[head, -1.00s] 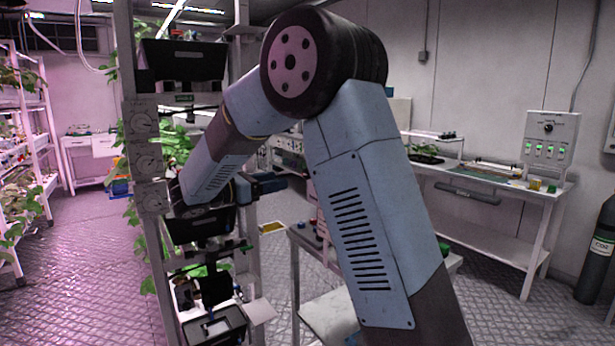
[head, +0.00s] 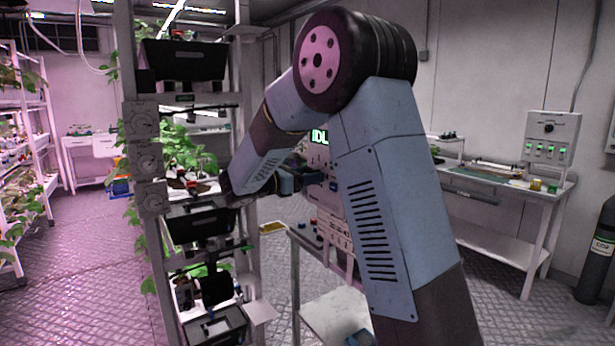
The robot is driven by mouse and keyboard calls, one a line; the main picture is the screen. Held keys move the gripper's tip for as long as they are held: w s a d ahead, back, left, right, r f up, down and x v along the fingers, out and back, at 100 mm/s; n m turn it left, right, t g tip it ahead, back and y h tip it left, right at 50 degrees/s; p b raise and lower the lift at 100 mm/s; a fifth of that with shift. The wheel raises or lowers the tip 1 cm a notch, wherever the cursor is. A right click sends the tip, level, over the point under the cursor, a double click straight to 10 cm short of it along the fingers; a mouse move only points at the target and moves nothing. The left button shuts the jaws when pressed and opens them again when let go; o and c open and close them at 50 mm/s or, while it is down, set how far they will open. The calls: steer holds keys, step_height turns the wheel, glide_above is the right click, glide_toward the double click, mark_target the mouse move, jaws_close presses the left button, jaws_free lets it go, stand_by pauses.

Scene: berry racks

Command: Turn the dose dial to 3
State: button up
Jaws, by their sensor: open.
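No dial that I can read as the dose dial shows clearly. A pale control panel (head: 338,209) with a lit green display (head: 320,136) stands behind my arm, and my arm covers much of it. Small knobs or buttons show on its face, too small to read. My gripper (head: 308,182) is open, in front of this panel and pointing right; whether it touches anything cannot be told.
A plant rack (head: 248,240) with black trays stands close on the left. A small table (head: 325,312) stands below the panel. A workbench (head: 500,190) with a wall box (head: 549,137) is at the right, near a gas cylinder (head: 597,255). The floor between is clear.

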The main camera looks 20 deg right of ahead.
steer(key=c, duration=1)
